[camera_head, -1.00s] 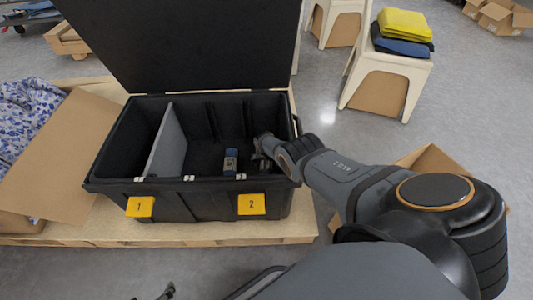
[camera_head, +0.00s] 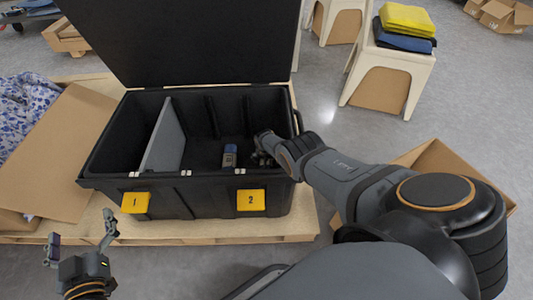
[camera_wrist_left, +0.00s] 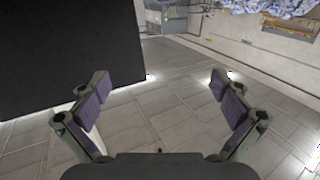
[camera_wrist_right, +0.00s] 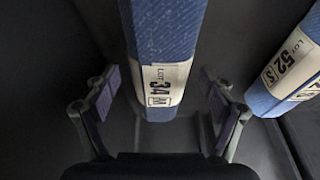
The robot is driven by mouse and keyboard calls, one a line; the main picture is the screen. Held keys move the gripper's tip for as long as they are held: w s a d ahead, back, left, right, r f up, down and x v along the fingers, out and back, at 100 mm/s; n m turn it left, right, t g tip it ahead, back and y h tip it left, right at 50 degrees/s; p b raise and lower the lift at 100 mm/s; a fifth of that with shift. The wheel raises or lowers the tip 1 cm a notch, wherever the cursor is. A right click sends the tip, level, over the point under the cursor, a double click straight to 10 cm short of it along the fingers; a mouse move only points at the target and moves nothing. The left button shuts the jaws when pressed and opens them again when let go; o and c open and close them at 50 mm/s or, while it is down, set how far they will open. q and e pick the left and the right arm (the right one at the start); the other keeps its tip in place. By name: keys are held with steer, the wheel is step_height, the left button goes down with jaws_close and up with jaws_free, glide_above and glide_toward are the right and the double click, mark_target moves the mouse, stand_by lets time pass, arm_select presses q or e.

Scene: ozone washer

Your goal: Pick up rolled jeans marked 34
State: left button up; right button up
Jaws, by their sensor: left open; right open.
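The rolled jeans marked 34 (camera_wrist_right: 162,50), a blue roll with a white label, show in the right wrist view. My right gripper (camera_wrist_right: 158,80) is open, with one finger on each side of the label end and gaps showing. A second blue roll, marked 52 (camera_wrist_right: 290,70), lies to the right. In the head view my right gripper (camera_head: 263,158) is inside the right compartment of the black bin (camera_head: 190,207). A blue roll (camera_head: 229,155) shows left of it; its number is unreadable there. My left gripper (camera_head: 82,240) is open and empty, outside the bin at lower left.
A grey divider (camera_head: 163,140) splits the bin, with yellow tags 1 (camera_head: 135,203) and 2 (camera_head: 251,200) in front. The raised lid (camera_head: 190,40) stands behind. A cardboard box (camera_head: 440,165) is at the right. A chair (camera_head: 390,75) holds folded cloths (camera_head: 405,24).

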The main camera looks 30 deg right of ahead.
steer(key=shift+f, duration=0.2)
arm_select(q)
steer(key=r, duration=0.1)
steer(key=r+t, duration=0.1)
steer(key=r, duration=0.1)
steer(key=r+t, duration=0.1)
steer(key=r, duration=0.1)
steer(key=shift+w, duration=0.25)
arm_select(e)
steer(key=shift+w, duration=0.1)
steer(key=c, duration=1.6)
